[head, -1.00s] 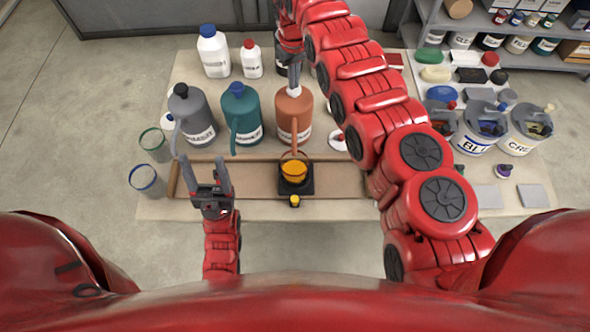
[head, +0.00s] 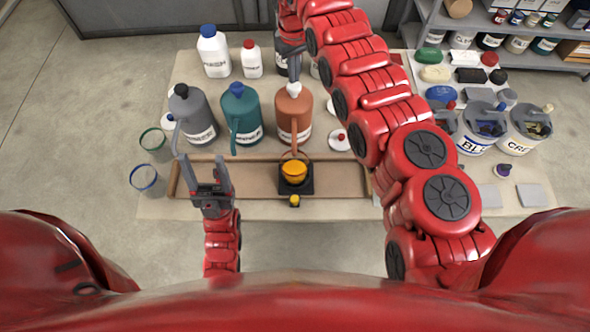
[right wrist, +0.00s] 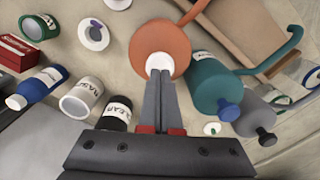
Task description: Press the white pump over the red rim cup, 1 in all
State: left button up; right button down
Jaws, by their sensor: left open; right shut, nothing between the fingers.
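The orange-brown pump bottle (head: 295,112) with the white pump (head: 293,89) stands behind the wooden tray. Its spout points toward me, over the red rim cup (head: 294,155). My left gripper (head: 203,161) is open and empty over the tray's left end.
A teal bottle (head: 241,115) and a grey bottle (head: 193,114) stand left of the orange-brown one. A green rim cup (head: 153,143) and a blue rim cup (head: 146,181) stand at the left. The wooden tray (head: 338,180) is bare right of the pad. Tubs (head: 521,132) stand at the right.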

jog(key=shift+r, duration=0.15)
notch_tip(320, 180, up, 4)
jog(key=shift+r, duration=0.9)
